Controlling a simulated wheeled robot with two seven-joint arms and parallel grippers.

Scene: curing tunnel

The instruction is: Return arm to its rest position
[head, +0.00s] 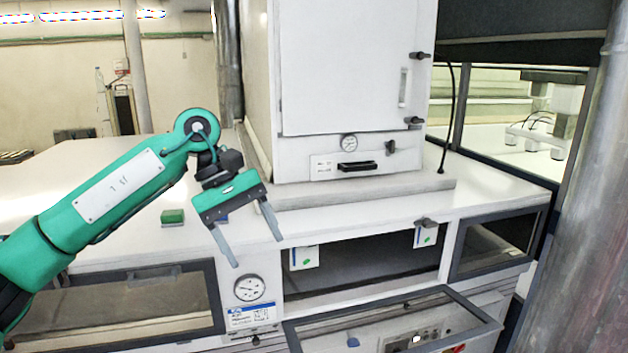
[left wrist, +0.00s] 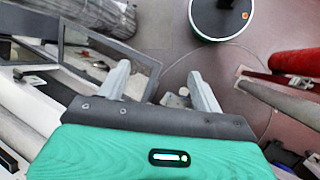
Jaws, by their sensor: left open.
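My left arm comes in from the left in the head view, green with a white plate. Its gripper (head: 257,246) is open, the two grey fingers spread apart and pointing down. It hangs in front of the white bench's (head: 95,165) front edge, above and beside a round gauge (head: 249,288). The left wrist view shows the same open gripper (left wrist: 158,85) with nothing between its fingers and the floor beyond. My right gripper is in neither view.
A green block (head: 172,217) lies on the bench left of the gripper. A blue thing is partly hidden behind the gripper. A white cabinet (head: 345,70) stands on the bench. Below, an open compartment (head: 365,263) has a lowered framed door (head: 400,320). A metal column (head: 580,200) stands at right.

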